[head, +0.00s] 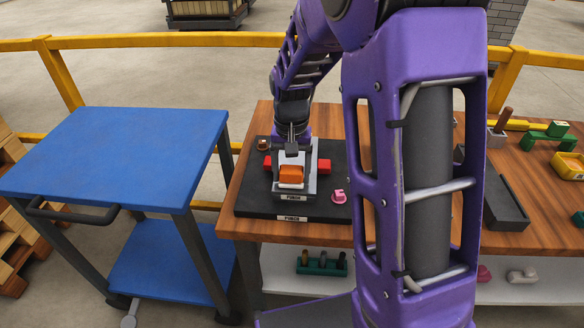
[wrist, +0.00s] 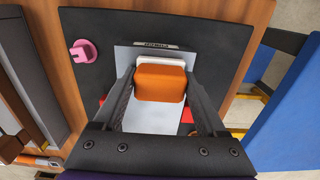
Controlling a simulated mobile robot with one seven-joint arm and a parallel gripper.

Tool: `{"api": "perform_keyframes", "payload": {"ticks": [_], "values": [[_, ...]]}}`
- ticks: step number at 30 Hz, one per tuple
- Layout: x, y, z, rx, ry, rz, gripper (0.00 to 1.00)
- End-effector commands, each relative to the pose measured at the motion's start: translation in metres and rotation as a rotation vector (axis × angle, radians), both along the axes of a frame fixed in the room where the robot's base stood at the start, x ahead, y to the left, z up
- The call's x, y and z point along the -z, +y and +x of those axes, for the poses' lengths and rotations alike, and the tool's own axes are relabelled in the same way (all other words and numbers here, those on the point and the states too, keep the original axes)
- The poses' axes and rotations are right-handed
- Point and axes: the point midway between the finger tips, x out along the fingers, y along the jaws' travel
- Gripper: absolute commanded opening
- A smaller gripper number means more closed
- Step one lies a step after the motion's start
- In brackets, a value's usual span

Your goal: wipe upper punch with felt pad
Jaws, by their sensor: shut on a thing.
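My gripper (head: 291,152) is shut on the felt pad, an orange block (head: 290,174) with a white layer along its far side in the wrist view (wrist: 160,84). The fingers grip its two sides. The pad is over the upper punch (head: 309,182), a pale grey piece with a "PUNCH" label at its front. The punch also shows under the pad in the wrist view (wrist: 150,119). Whether the white felt touches the punch face cannot be told. The gripper and pad hide part of the punch.
The punch stands on a black mat (head: 250,202) on the wooden bench, with red blocks (head: 324,166) at its sides. A pink piece (head: 339,196) lies right of it. A blue cart (head: 115,150) stands left. My arm hides the bench's middle.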

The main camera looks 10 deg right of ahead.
Motion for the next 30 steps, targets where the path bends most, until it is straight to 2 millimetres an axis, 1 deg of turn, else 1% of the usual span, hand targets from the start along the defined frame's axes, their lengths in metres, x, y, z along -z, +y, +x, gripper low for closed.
{"api": "perform_keyframes", "payload": {"ticks": [8, 11, 27, 30], "values": [[-0.001, 0.0, 0.0, 0.0, -0.001, 0.0, 0.3], [-0.005, 0.0, 0.0, 0.0, -0.002, 0.0, 0.3], [-0.056, 0.0, 0.001, 0.0, -0.004, 0.0, 0.3], [-0.061, 0.0, 0.0, 0.0, -0.002, -0.001, 0.3]]}}
